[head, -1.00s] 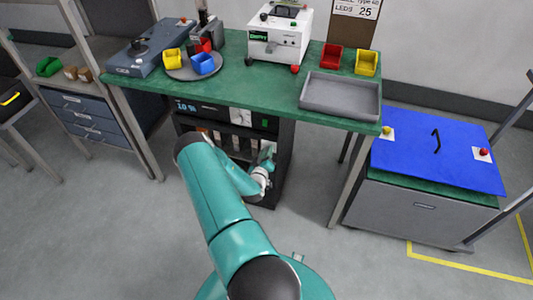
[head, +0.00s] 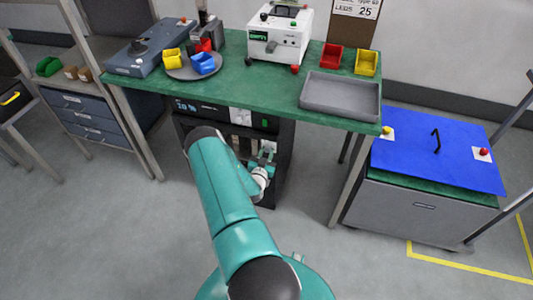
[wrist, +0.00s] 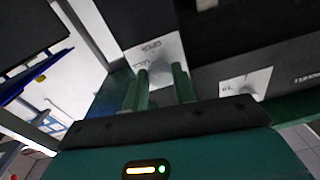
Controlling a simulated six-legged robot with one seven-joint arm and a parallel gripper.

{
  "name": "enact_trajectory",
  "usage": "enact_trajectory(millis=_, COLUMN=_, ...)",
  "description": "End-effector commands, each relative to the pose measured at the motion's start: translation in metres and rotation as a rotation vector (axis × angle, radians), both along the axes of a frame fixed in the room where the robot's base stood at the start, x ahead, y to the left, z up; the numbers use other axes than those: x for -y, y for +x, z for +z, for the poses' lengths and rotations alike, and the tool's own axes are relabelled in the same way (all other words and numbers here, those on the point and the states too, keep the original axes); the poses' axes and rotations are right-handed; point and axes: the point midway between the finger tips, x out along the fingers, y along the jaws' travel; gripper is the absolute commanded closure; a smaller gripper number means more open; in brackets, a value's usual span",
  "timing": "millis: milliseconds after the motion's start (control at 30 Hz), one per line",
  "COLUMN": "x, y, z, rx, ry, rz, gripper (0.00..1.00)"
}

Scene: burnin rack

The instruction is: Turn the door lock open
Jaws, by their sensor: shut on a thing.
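My gripper (head: 264,158) is at the front of the dark rack (head: 286,150) under the green bench. In the wrist view my gripper's two green fingers (wrist: 158,88) stand on either side of the grey door lock (wrist: 160,92) and are shut on it. The lock's shape is mostly hidden by the fingers and the gripper body. A whitish label plate (wrist: 153,50) with small dark lettering lies just beyond the fingertips; its words are too blurred to read surely. In the head view the lock is too small to make out.
The green bench top (head: 240,84) overhangs the rack and carries a white tester (head: 280,35), a grey tray (head: 340,96) and small coloured bins. A blue-lidded cart (head: 435,150) stands to the right. A bench leg (head: 354,180) is right of the rack. Floor in front is clear.

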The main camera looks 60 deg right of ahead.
Motion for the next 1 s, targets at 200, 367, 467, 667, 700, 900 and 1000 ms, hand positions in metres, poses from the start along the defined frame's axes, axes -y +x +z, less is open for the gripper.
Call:
enact_trajectory(millis=200, x=0.0006, y=-0.0004, z=0.0003, rx=0.205, ry=0.031, rz=-0.001, gripper=0.96)
enact_trajectory(millis=367, x=0.0004, y=0.0001, z=0.0, rx=0.35, ry=0.055, rz=-0.001, gripper=0.96)
enact_trajectory(millis=467, x=0.0006, y=-0.0003, z=0.0001, rx=0.43, ry=0.067, rz=-0.002, gripper=0.96)
enact_trajectory(millis=667, x=0.0003, y=-0.0001, z=-0.0001, rx=0.562, ry=0.088, rz=-0.001, gripper=0.96)
enact_trajectory(millis=700, x=0.0003, y=-0.0001, z=-0.0001, rx=0.582, ry=0.091, rz=0.0, gripper=0.96)
enact_trajectory(millis=900, x=-0.0001, y=0.0005, z=-0.0005, rx=0.651, ry=0.103, rz=0.0, gripper=0.96)
enact_trajectory(millis=1000, x=-0.0002, y=0.0007, z=-0.0006, rx=0.668, ry=0.107, rz=0.0, gripper=0.96)
